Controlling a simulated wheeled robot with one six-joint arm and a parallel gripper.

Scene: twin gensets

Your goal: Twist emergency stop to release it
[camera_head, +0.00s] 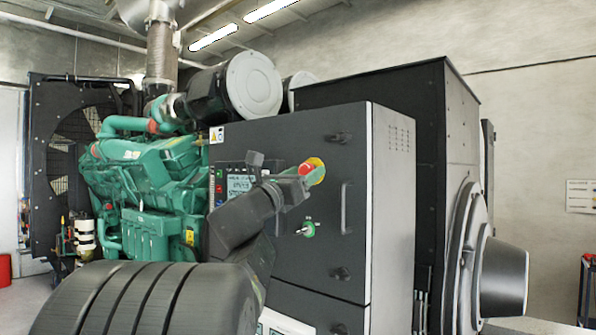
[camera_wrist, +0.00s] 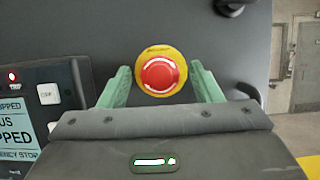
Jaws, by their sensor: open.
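The emergency stop is a red round button on a yellow collar. In the wrist view the emergency stop (camera_wrist: 160,74) lies centred between the two green fingers of my gripper (camera_wrist: 163,80), with a gap on each side. In the head view the emergency stop (camera_head: 306,168) is on the front of the dark grey control cabinet (camera_head: 325,135), partly hidden by my gripper (camera_head: 312,176). My gripper is open around the button and holds nothing. How deep the fingertips reach past the button is hard to tell.
A display panel (camera_wrist: 42,112) with a red lamp and a white button sits left of the stop. Below the stop is a green-plated switch (camera_head: 306,229); to its right is a cabinet handle (camera_head: 346,208). The green engine (camera_head: 150,170) stands at left.

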